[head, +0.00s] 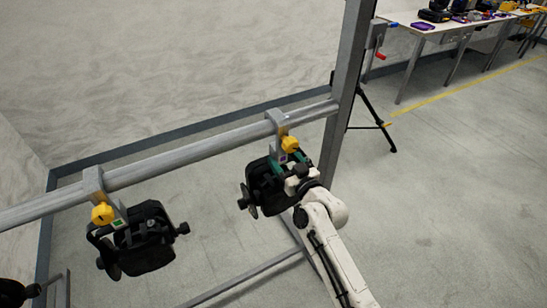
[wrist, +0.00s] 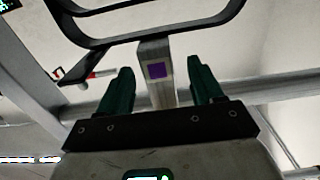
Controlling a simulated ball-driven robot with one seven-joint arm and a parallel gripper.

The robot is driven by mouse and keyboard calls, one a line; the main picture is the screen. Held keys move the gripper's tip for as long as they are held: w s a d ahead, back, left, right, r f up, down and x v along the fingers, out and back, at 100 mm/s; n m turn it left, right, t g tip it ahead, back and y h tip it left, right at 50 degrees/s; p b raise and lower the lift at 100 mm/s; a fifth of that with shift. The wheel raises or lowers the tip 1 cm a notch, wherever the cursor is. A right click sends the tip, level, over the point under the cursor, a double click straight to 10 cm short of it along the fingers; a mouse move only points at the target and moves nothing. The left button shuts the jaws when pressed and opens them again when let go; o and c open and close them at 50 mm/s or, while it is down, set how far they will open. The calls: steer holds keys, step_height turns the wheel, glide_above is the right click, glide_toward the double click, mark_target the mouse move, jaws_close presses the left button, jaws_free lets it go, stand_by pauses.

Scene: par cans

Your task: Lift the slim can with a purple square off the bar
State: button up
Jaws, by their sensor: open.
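The can with the purple square (head: 262,192) is black and hangs from the bar (head: 215,146) by a grey hook clamp with a yellow knob. My gripper partly hides it in the head view. The purple square (wrist: 157,70) shows clearly on the grey clamp (wrist: 156,52) in the wrist view. My gripper (head: 288,163) is open at this clamp, and its green fingers (wrist: 160,66) stand on either side of it with gaps visible. The can's black yoke (wrist: 150,30) curves above the fingers in the wrist view.
Another black can (head: 140,243) with a green square hangs farther left on the bar. A metal upright (head: 345,90) stands right of my gripper, with a black tripod (head: 378,115) behind it. White tables (head: 450,30) with objects stand at the back right. Floor at right is clear.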

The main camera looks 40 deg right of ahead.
steer(key=x, duration=0.5)
steer(key=shift+d+p, duration=0.1)
steer(key=shift+p, duration=0.2)
steer(key=shift+s, duration=0.1)
steer(key=shift+c, duration=0.2)
jaws_close()
steer(key=shift+r, duration=0.35)
